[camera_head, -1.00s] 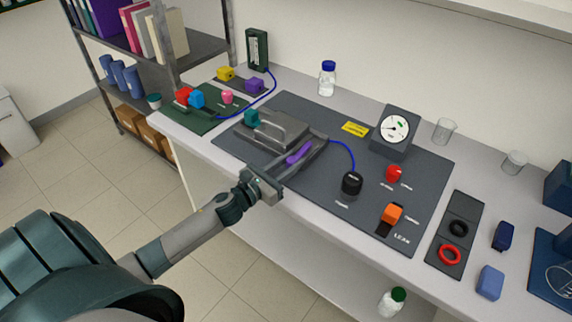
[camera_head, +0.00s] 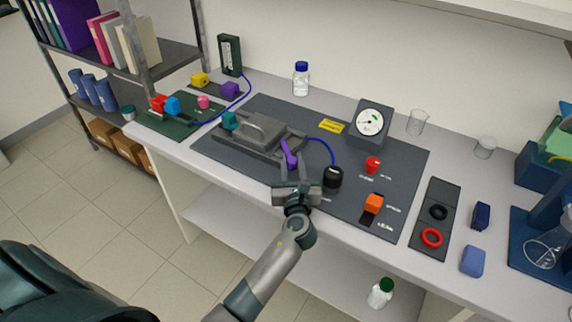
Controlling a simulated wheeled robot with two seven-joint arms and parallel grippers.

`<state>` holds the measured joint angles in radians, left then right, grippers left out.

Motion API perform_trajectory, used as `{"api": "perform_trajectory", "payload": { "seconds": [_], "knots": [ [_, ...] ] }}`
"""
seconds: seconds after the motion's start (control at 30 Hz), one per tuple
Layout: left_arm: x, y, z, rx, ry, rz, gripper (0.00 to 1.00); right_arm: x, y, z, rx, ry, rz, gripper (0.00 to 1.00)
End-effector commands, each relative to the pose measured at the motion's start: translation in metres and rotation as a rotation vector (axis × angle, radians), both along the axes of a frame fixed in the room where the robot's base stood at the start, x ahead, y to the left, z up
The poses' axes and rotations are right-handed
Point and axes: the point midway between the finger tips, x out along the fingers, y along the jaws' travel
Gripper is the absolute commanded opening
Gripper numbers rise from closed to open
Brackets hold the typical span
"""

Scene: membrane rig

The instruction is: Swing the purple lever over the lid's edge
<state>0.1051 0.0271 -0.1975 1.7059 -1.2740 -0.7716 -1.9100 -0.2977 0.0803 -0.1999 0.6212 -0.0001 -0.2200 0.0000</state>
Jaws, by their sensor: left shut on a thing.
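The purple lever (camera_head: 287,151) is at the right end of the grey lid (camera_head: 258,144), which has a raised handle (camera_head: 264,126) on top. My left gripper (camera_head: 292,172) reaches in from the bench's front edge, with its fingers shut on the near end of the lever. The fingers hide that end. The lever slants from upper left to lower right, its far end close to the lid's right edge. I cannot tell whether it overlaps the edge. My right gripper is out of view.
A black knob (camera_head: 333,178) stands just right of my gripper, with a blue cable running to it. A gauge (camera_head: 369,121), a red button (camera_head: 373,165) and an orange switch (camera_head: 374,203) are further right. A teal block (camera_head: 230,120) sits at the lid's left end.

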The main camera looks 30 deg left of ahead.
Motion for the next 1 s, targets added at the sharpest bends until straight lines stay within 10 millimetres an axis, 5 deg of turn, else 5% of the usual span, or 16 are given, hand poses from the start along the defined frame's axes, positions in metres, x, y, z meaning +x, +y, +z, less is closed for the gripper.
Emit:
{"api": "perform_trajectory", "payload": {
  "seconds": [0.57,0.6,0.67,1.0],
  "knots": [
    [0.0069,-0.0083,0.0053,-0.002,-0.01,0.036,0.0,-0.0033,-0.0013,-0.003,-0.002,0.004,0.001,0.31],
    [0.0069,-0.0083,0.0054,-0.002,-0.01,0.036,0.28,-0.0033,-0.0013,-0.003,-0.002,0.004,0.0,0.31],
    [0.007,-0.0082,0.0055,-0.002,-0.01,0.036,0.43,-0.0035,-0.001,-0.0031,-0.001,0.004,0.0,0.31],
    [0.0043,-0.0047,0.0018,0.0,-0.004,0.045,0.44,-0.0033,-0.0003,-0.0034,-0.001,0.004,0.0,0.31]
  ]
}}
